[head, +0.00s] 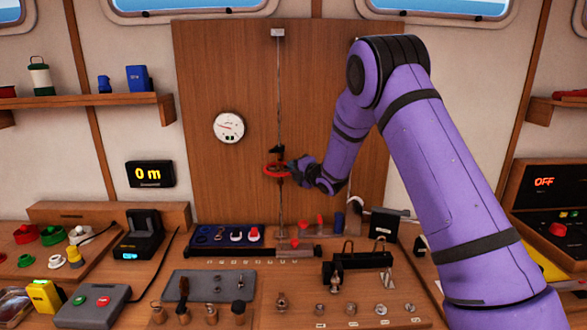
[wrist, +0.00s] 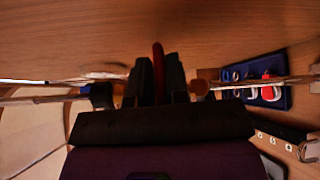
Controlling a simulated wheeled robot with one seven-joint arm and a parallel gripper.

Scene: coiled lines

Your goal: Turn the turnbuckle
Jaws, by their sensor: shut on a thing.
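In the wrist view a red edge of the turnbuckle (wrist: 158,72) shows between the two dark fingers of my gripper (wrist: 158,80). The line runs up to a light bracket (head: 278,32) and down to the bench. The fingers hide part of the red body.
A round white gauge (head: 229,127) hangs on the panel left of the line. A blue tray (head: 226,236) with small fittings lies below. A dark rack (head: 357,266) and several small fittings stand on the bench.

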